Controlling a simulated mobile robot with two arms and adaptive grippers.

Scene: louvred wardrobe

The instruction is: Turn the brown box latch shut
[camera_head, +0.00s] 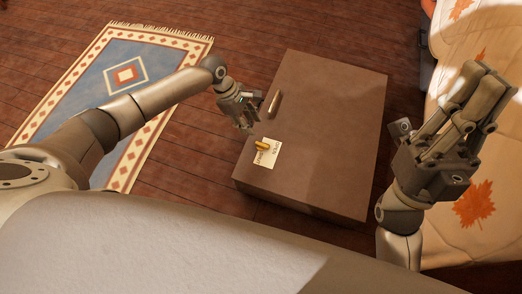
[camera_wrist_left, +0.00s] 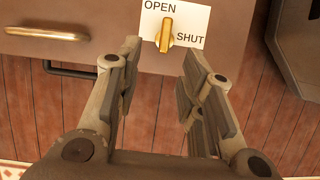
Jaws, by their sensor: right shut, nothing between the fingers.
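The brown box (camera_head: 330,130) stands on the wooden floor in the middle of the head view. Its latch (camera_head: 262,145) is a small golden knob on a white label (camera_head: 268,158) near the left edge of the top. In the left wrist view the latch (camera_wrist_left: 165,33) stands nearly upright between the words OPEN and SHUT. My left gripper (camera_head: 240,118) is at the box's left edge, close to the latch. In the wrist view my left gripper (camera_wrist_left: 160,52) is open and empty, with the latch just beyond its fingertips. My right gripper (camera_head: 488,92) is shut and empty, right of the box.
A bar handle (camera_head: 273,103) sits on the box near the latch; it also shows in the wrist view (camera_wrist_left: 45,33). A blue patterned rug (camera_head: 70,100) lies on the floor at left. A leaf-patterned cover (camera_head: 500,40) is at right. The rest of the box top is bare.

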